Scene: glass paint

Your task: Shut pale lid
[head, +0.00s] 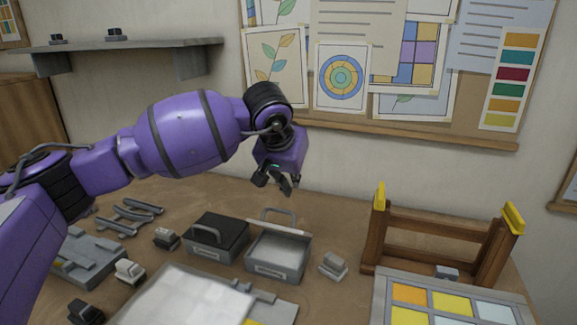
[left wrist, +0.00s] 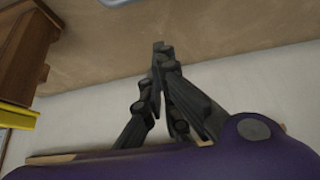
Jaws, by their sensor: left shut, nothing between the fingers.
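A grey metal box (head: 277,268) stands on the table with its pale lid (head: 281,228) raised, tilted up at the back, and a handle on it. Its inside shows pale and looks empty. A second box (head: 217,238) with a dark lid, shut, stands just to its left. My left gripper (head: 286,190) hangs in the air above and behind the pale-lidded box, apart from the lid. In the left wrist view its fingers (left wrist: 160,50) meet at the tips with nothing between them. My right gripper is in neither view.
A wooden rack (head: 440,240) with yellow-topped posts stands at right behind a coloured glass panel (head: 450,300). Small grey blocks (head: 333,265) and grey tools (head: 130,215) lie around the boxes. A pale sheet (head: 185,300) lies in front.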

